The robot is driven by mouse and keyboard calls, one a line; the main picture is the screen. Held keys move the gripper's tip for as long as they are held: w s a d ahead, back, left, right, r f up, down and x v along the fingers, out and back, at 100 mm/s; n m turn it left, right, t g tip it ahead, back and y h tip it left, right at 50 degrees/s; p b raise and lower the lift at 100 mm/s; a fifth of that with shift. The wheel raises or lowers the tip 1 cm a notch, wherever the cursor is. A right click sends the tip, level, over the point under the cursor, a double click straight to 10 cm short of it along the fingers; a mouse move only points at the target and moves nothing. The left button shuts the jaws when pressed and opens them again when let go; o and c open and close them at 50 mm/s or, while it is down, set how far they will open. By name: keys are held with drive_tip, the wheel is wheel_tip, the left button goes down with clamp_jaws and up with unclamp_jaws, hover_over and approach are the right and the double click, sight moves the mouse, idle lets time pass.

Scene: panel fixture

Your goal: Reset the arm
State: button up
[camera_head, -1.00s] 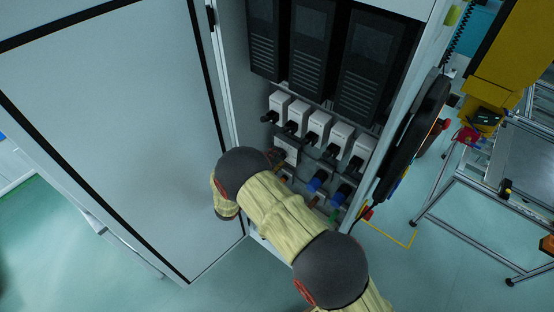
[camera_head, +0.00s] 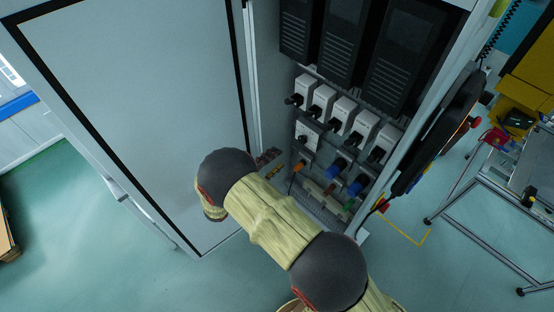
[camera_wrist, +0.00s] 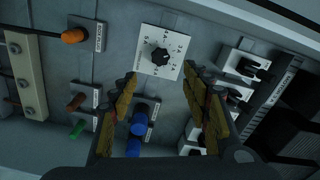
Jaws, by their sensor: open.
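My gripper (camera_wrist: 163,110) is open in the wrist view, with its two yellow-padded fingers apart and nothing between the tips. A white dial plate with a black knob (camera_wrist: 160,55) lies just beyond the fingertips, and I cannot tell how far off it is. In the head view my arm, with yellow cover and dark joints, reaches to the front of the open cabinet (camera_head: 268,115). A small part that may be my gripper's end (camera_head: 268,160) shows beside the arm, mostly hidden. The dial plate (camera_head: 307,135) also shows in the head view.
A row of white switches with black handles (camera_head: 342,112) sits above blue connectors (camera_head: 336,167). In the wrist view an orange connector (camera_wrist: 73,36) and a green one (camera_wrist: 78,128) are at left. The open cabinet door (camera_head: 150,120) stands left of my arm. A metal-framed table (camera_head: 500,180) is at right.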

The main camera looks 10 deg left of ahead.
idle(0.4)
drive_tip(key=s+d+f+m+g+h, duration=0.1)
drive_tip(key=s+d+f+m+g, duration=0.5)
drive_tip(key=m, duration=0.5)
drive_tip(key=s+d+r+m+g+y+b, duration=0.15)
drive_tip(key=s+d+r+m+g, duration=0.35)
drive_tip(key=s+m, duration=0.6)
drive_tip(key=s+d+r+m+t+y+b, duration=0.1)
drive_tip(key=s+d+r+m+y+b, duration=0.4)
drive_tip(key=m, duration=0.9)
drive_tip(key=s+d+r+m+t+y+b, duration=0.1)
drive_tip(key=s+d+r+m+y+b, duration=0.4)
drive_tip(key=d+r+m+b, duration=0.5)
drive_tip(key=s+d+r+m, duration=0.1)
drive_tip(key=m, duration=0.2)
drive_tip(key=shift+s+d+r+m+b, duration=0.15)
drive_tip(key=shift+d+r+m+b, duration=0.15)
drive_tip(key=shift+m, duration=0.1)
